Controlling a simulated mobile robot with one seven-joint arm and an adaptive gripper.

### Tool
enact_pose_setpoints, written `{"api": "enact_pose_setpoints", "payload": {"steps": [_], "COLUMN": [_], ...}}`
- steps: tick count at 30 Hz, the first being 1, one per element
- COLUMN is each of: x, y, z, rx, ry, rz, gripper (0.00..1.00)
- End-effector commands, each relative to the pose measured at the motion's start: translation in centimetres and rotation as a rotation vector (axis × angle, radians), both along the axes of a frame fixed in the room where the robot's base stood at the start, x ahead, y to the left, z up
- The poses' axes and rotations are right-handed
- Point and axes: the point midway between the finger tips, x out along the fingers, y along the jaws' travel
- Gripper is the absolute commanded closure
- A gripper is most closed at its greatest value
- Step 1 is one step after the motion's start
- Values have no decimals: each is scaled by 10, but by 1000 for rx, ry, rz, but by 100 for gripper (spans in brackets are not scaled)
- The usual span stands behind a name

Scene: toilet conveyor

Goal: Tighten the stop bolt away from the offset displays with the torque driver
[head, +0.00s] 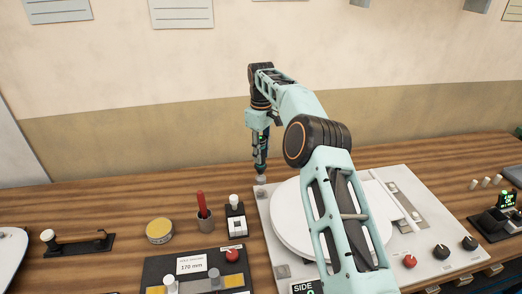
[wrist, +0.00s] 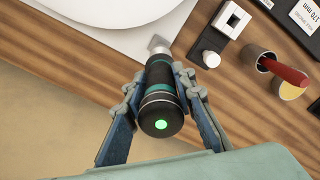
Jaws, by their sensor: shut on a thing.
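My gripper (head: 261,150) is shut on the torque driver, a black cylinder with teal bands. In the wrist view the torque driver (wrist: 160,95) lies between both fingers, with a green light lit on its near end. In the head view it hangs upright, tip down, over the back left corner of the white board (head: 265,215). A small pale block, perhaps the stop bolt (head: 261,181), is under the tip there. I cannot tell whether the tip is seated on it. A small display (head: 507,197) with green digits stands at the far right.
A white disc (head: 290,230) lies on the board, partly behind my arm. To the left are a grey cup with a red tool (head: 203,212), a black holder (head: 235,224), a yellow tin (head: 160,230) and a "170 mm" card (head: 191,266). Knobs (head: 441,251) line the board's front right.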

Motion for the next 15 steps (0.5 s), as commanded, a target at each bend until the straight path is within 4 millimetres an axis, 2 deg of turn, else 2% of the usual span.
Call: {"api": "enact_pose_setpoints", "payload": {"steps": [11, 15], "x": [0, 1], "y": [0, 0], "z": [-36, -33], "rx": [2, 2], "ry": [-1, -2], "rz": [0, -1], "gripper": [100, 100]}}
